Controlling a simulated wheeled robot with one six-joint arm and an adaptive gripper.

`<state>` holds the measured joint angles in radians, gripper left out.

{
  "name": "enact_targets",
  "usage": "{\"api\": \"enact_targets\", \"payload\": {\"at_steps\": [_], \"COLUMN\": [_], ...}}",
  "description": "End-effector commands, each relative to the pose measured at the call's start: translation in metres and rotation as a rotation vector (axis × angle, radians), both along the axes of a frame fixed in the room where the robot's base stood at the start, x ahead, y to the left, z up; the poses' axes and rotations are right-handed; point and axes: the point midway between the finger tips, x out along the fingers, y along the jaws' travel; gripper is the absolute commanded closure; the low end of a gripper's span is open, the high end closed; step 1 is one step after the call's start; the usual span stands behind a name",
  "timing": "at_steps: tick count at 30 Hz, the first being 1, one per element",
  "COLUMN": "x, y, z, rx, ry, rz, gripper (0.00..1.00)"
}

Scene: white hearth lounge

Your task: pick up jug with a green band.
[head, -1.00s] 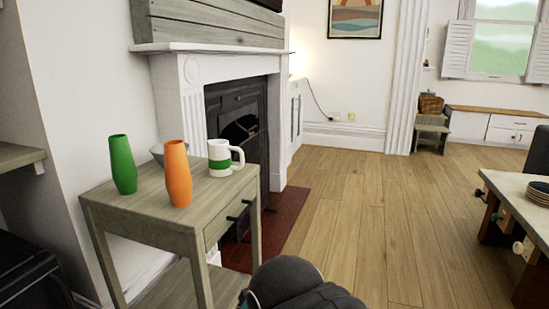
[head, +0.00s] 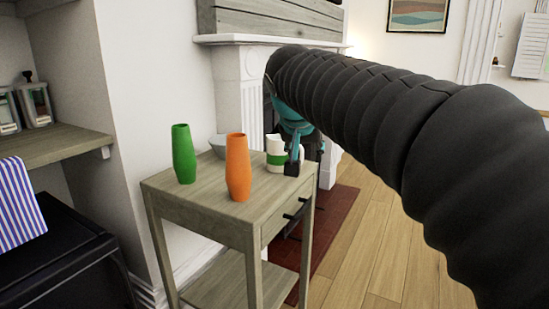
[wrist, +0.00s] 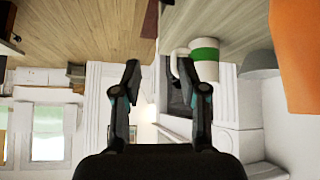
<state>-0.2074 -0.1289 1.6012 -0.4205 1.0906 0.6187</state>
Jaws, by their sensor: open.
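The white jug with a green band (head: 276,158) stands upright on the small grey wooden table (head: 205,194), at its back right. It also shows in the wrist view (wrist: 204,50), with its handle beside and partly behind the right finger. My gripper (head: 293,166) is close to the jug's handle side and partly covers it in the head view. In the wrist view my gripper (wrist: 157,70) is open, with nothing between its fingers. I cannot tell whether a finger touches the handle.
An orange vase (head: 237,168) stands just left of the jug, nearer the front. A green vase (head: 183,155) and a grey bowl (head: 217,146) are further left. The white fireplace (head: 230,75) rises behind the table. Wooden floor (head: 375,255) is open to the right.

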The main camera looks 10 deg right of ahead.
Motion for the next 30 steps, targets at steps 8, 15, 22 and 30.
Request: {"api": "enact_targets", "payload": {"at_steps": [8, 15, 22, 30], "x": [0.054, 0.075, 0.1, 0.112], "y": [0.018, 0.01, -0.002, -0.007], "z": [0.031, 0.013, -0.015, -0.027], "rx": [0.003, 0.004, 0.004, 0.004], "ry": [-0.08, -0.085, -0.086, -0.087], "rz": [-0.083, -0.093, -0.092, -0.09], "gripper": [0.57, 0.57, 0.57, 0.57]}}
